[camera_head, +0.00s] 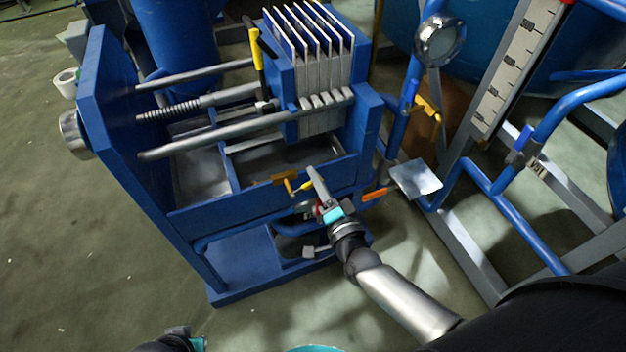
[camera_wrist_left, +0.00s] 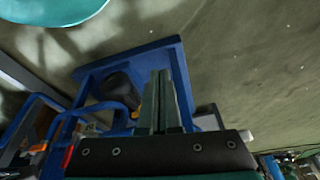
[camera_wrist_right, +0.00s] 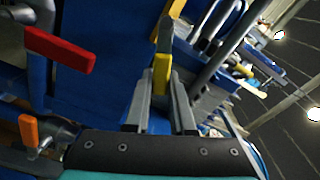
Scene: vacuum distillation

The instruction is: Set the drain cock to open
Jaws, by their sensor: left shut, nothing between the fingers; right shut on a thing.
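My right gripper (camera_head: 314,186) is at the front of the blue filter-press frame. It is shut on a small yellow lever (camera_wrist_right: 162,74), which sits between the fingertips in the right wrist view. The same yellow lever (camera_head: 306,187) shows beside the fingers in the head view, next to a brass-coloured fitting (camera_head: 286,177). No label shows which handle is the drain cock, and the valve body is mostly hidden. My left gripper (camera_wrist_left: 160,103) is shut and empty; only part of it shows at the bottom edge of the head view.
An orange handle (camera_head: 375,194) is just right of my right gripper. A red lever (camera_wrist_right: 60,48) is close by in the right wrist view. A grey square plate (camera_head: 416,179) and blue pipes (camera_head: 500,203) stand to the right. The green floor at left is clear.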

